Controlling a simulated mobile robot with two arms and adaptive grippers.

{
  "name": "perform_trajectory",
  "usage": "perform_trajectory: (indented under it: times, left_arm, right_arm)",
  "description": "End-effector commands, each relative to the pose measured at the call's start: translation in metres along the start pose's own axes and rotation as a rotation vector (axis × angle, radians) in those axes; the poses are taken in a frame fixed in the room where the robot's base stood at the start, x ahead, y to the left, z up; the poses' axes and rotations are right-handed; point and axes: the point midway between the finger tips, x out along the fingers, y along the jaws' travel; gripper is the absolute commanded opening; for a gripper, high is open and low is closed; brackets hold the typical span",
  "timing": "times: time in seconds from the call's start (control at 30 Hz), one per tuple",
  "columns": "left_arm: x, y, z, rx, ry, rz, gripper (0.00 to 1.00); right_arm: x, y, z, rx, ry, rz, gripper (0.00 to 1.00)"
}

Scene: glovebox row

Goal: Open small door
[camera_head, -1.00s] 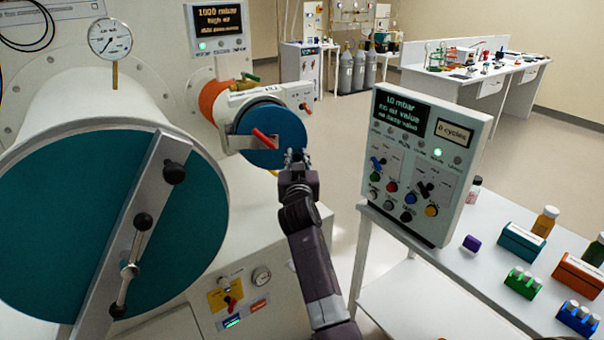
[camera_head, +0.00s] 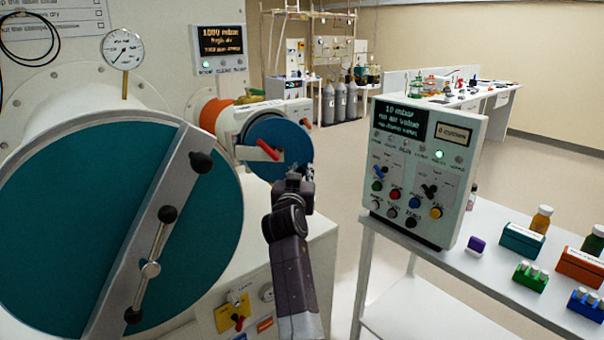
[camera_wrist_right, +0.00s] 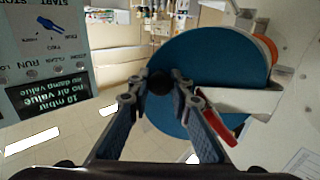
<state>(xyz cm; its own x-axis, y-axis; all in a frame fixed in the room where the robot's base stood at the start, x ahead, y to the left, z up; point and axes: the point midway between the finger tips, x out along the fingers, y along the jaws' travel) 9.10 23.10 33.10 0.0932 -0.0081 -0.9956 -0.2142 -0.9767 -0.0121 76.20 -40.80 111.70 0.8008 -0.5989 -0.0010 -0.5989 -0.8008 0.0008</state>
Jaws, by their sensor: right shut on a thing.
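The small door (camera_head: 283,132) is a round blue disc on the white and orange port in the middle of the head view. It has a pale bar and a red handle (camera_head: 268,150). It also shows as a blue disc (camera_wrist_right: 210,55) in the right wrist view, with the red handle (camera_wrist_right: 220,125) at lower right. My right gripper (camera_head: 300,174) is at the disc's lower right edge. In the wrist view its fingers are shut on a dark round knob (camera_wrist_right: 160,81) at the disc's edge. I cannot tell whether the door stands ajar. My left gripper is not in view.
A large blue round door (camera_head: 75,220) with a metal bar fills the left. A control panel (camera_head: 420,170) stands on a white table (camera_head: 480,270) at right, with bottles and small boxes. Open floor (camera_head: 345,180) lies between port and panel.

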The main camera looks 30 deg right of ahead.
Motion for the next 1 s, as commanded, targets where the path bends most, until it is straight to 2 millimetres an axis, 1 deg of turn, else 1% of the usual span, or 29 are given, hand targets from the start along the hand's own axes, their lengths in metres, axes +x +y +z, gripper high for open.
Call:
perform_trajectory:
  times: [0.1,0.13,0.27,0.47,0.53,0.63,0.77,1.0]
  left_arm:
    - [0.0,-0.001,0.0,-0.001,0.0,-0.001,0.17]
    - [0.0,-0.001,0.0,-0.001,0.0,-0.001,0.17]
    - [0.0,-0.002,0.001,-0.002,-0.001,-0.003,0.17]
    - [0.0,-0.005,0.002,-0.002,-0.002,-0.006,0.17]
    - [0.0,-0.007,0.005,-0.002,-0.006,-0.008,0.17]
    - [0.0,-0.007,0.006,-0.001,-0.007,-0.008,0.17]
    - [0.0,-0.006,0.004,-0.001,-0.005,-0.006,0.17]
    - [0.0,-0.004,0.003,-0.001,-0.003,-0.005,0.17]
  right_arm:
    - [0.0,0.0,-0.003,0.003,0.004,-0.001,0.0]
    - [0.0,0.0,-0.003,0.003,0.004,-0.001,0.21]
    - [0.0,0.0,-0.002,0.002,0.003,-0.001,0.35]
    - [0.0,0.0,-0.001,0.002,0.002,-0.001,0.36]
    - [0.0,0.0,-0.001,0.001,0.002,-0.001,0.36]
    - [0.0,0.0,-0.007,0.003,0.003,0.0,0.36]
    - [0.0,0.0,-0.027,0.005,0.006,0.0,0.36]
    - [0.0,0.0,-0.074,0.005,0.006,0.0,0.36]
